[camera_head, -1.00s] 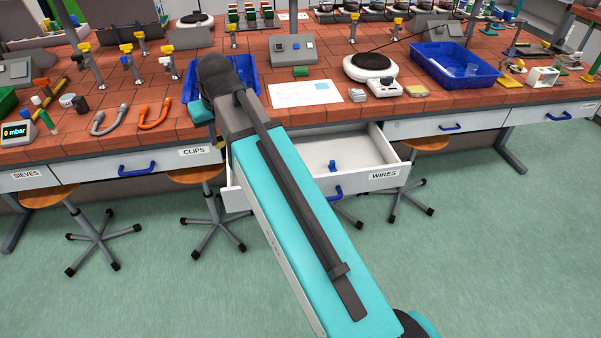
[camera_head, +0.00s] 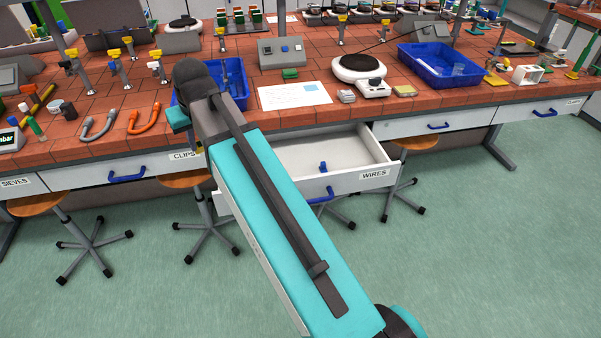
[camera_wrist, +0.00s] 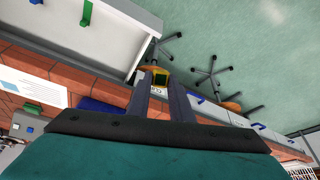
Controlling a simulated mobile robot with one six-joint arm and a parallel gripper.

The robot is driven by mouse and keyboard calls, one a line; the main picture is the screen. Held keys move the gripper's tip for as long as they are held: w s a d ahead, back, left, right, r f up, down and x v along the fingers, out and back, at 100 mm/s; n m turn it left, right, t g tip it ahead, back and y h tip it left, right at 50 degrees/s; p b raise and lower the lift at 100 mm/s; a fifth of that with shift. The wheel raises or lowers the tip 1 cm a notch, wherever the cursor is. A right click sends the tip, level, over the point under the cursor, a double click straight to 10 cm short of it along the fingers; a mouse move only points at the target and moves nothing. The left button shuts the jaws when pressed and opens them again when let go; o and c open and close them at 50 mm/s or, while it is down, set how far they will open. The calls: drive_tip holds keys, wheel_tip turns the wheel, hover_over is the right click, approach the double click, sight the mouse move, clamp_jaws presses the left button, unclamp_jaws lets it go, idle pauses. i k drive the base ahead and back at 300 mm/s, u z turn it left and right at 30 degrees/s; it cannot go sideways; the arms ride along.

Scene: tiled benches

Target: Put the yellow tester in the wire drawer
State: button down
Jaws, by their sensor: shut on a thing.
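The yellow tester (camera_wrist: 160,79) is between the fingertips of my gripper (camera_wrist: 163,84) in the wrist view, with a dark face showing. My gripper is shut on it and holds it up, apart from the drawer. In the wrist view, an open drawer (camera_wrist: 118,40) lies to the upper left of the fingers.
A small blue thing (camera_head: 322,167) shows at the drawer's front. The bench top (camera_head: 230,133) holds a blue tray (camera_head: 437,78), a white sheet (camera_head: 293,96) and a round white device (camera_head: 358,68). Stools (camera_head: 205,212) stand below. The floor in front is clear.

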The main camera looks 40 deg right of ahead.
sight(309, 170)
drive_tip(key=z, duration=0.05)
drive_tip(key=i, duration=1)
drive_tip(key=u, duration=0.05)
